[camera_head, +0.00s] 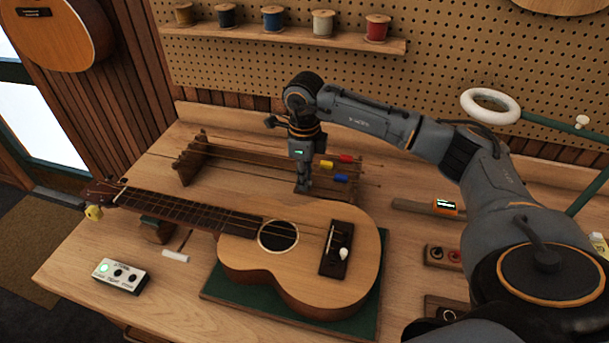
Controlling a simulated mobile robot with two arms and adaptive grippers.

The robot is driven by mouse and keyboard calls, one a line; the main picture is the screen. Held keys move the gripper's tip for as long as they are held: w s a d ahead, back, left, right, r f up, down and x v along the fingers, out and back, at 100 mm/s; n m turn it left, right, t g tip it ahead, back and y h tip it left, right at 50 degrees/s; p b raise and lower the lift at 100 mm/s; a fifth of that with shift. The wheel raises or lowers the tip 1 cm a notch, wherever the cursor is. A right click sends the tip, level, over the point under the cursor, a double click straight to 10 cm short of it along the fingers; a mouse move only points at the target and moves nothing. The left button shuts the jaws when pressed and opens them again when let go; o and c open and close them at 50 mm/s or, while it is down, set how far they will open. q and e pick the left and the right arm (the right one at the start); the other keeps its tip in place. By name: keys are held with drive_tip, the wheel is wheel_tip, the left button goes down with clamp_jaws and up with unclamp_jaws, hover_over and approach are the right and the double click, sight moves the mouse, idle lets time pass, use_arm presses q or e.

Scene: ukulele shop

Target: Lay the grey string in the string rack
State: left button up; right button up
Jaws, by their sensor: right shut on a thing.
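The string rack (190,162) is a low wooden rack with notched end pieces, behind the ukulele (245,240). Several thin strings lie across it, with red (346,159), yellow (326,165) and blue (341,178) tags at their right ends. My right gripper (302,186) points down at the rack's right end, left of the tags. It is shut on a thin thing, apparently the grey string, which I cannot tell apart from the other strings here. The gripper hides part of the rack's right end piece. My left gripper is not in view.
The ukulele lies on a green mat (215,290) in front of the rack. A small white box (120,276) and white roll (176,256) lie left. A spool shelf (285,36) hangs behind.

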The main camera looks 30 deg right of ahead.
idle(0.6)
drive_tip(key=o, duration=1.2)
drive_tip(key=shift+c, duration=0.2)
drive_tip(key=shift+r, duration=0.1)
drive_tip(key=shift+r+p, duration=2)
drive_tip(key=shift+r, duration=1.5)
